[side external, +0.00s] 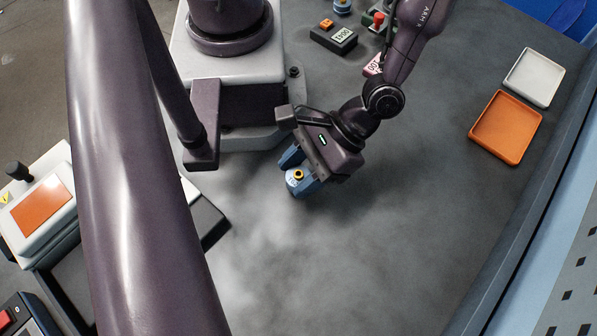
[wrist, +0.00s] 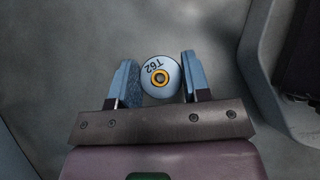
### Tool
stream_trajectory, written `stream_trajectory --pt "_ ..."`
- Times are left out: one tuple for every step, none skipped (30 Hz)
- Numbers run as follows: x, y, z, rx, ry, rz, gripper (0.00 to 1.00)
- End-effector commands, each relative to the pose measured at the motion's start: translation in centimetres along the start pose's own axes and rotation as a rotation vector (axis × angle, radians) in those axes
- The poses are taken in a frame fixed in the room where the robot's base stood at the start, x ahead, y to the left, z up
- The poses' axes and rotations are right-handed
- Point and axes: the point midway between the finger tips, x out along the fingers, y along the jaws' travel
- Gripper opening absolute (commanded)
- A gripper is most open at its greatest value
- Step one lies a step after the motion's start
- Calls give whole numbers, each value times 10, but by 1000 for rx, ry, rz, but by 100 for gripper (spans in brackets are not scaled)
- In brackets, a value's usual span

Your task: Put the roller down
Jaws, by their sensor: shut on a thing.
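An orange tray (side external: 506,128) and a white tray (side external: 534,77) lie at the right. A small display box (side external: 335,38) and a red-knobbed device (side external: 378,20) stand at the back. A machine with an orange panel (side external: 42,206) is at the left. The bench's middle (side external: 390,240) is clear.

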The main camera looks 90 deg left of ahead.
Motion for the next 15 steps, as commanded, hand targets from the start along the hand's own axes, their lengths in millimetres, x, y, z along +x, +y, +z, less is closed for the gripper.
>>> stream_trajectory --pt "6 0 -4 -1 -4 -1 14" --pt "8 0 -7 -1 -4 -1 14" --pt "10 0 -9 -1 -2 -1 14" --pt "11 0 -11 0 -1 -1 14" --pt "12 0 -12 0 0 -1 14" --pt "12 0 -12 1 0 -1 14" --pt "12 0 -12 1 1 0 14" --pt "12 0 -12 1 1 0 14" --pt "12 0 -12 1 1 0 14" --pt "12 0 -12 1 1 0 14" --pt "12 0 -12 1 1 -1 14" --pt "12 0 -12 1 1 -1 14" --pt "12 0 -12 1 0 -1 14" --pt "13 0 -13 1 0 -1 14" --pt "14 0 -14 1 0 -1 14"
